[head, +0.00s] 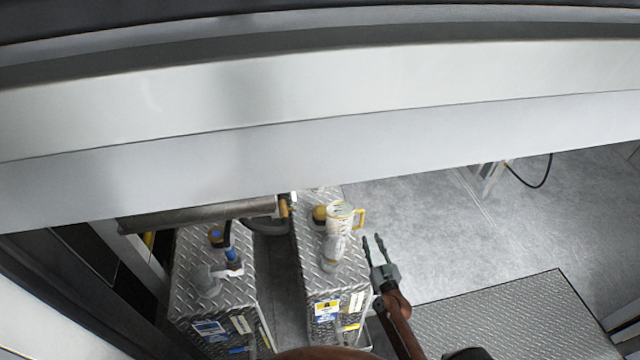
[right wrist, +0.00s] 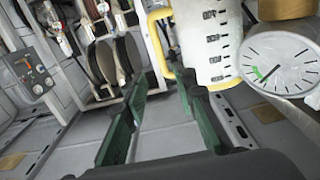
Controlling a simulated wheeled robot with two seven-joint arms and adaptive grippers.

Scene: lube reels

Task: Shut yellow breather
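A white cylinder with dark markings and a yellow handle (head: 340,215) stands on the tread-plate tank that bears a yellow label. The cylinder (right wrist: 212,40) and its yellow handle (right wrist: 156,42) show large in the right wrist view. A pale, clear-looking part (head: 332,252) sits just in front of it; I cannot tell which part is the breather. My right gripper (head: 373,240) is open and empty, right of the cylinder and apart from it. Its green fingers (right wrist: 162,88) show in the right wrist view, with the handle beyond their tips. My left gripper is not in view.
A round gauge (right wrist: 283,62) is beside the cylinder. Another tread-plate tank (head: 183,285) with blue-marked fittings (head: 232,258) stands left. A large pale beam (head: 300,150) crosses the head view and hides what lies behind. Bare floor (head: 430,220) lies right of my gripper.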

